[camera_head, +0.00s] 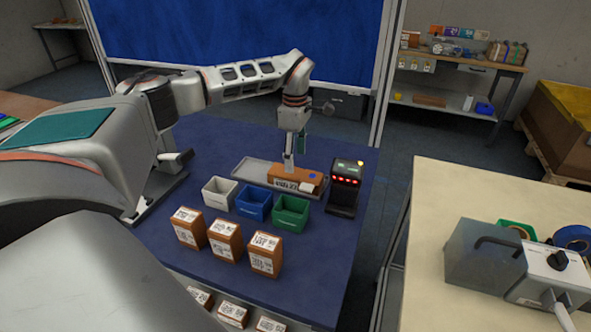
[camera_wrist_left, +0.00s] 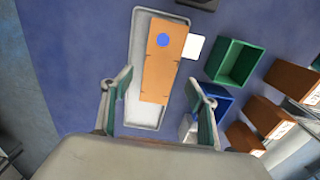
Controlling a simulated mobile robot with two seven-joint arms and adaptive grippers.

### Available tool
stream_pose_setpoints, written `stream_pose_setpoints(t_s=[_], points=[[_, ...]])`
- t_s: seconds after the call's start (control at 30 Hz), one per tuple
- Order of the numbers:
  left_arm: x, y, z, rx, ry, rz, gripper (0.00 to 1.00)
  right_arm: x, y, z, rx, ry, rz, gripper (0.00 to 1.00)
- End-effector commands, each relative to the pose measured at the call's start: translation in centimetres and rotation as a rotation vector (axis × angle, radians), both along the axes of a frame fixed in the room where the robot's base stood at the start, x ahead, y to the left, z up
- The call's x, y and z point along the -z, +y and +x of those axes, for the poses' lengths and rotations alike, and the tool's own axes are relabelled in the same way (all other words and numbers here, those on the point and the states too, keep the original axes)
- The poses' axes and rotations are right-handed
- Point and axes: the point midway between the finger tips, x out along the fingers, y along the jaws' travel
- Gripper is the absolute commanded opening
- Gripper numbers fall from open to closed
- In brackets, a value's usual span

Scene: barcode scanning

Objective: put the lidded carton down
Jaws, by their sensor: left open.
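The orange-brown carton (camera_head: 289,182) with a blue dot on top lies on the grey tray (camera_head: 250,167) at the back of the blue table. The carton also shows in the left wrist view (camera_wrist_left: 160,75), lying along the tray (camera_wrist_left: 138,112). My left gripper (camera_head: 289,165) points down at the carton. In the left wrist view its green-padded fingers (camera_wrist_left: 159,90) are spread apart, one on each side of the carton, with gaps visible. A small white patch (camera_wrist_left: 193,47) is beside the carton; I cannot tell if it is attached. My right gripper is not visible.
A black scanner (camera_head: 344,187) with red lights stands right of the tray. White (camera_head: 219,193), blue (camera_head: 254,203) and green (camera_head: 290,214) bins stand in front of it. Several labelled brown cartons (camera_head: 225,239) stand nearer. The table's right side is clear.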

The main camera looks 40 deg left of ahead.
Motion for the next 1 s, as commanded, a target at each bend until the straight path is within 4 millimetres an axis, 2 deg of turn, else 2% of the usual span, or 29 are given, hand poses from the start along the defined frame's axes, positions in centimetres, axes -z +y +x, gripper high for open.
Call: stream_pose_setpoints(t_s=[0.1,0.33,1.0], points=[[-2.4,0.0,0.1,0.0,-0.003,0.0,0.59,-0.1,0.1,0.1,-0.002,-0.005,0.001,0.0],[-5.0,0.0,0.0,0.001,-0.001,0.0,0.59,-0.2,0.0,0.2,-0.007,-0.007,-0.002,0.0],[-5.3,0.0,-0.1,0.0,0.001,0.0,0.59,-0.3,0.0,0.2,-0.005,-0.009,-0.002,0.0]])
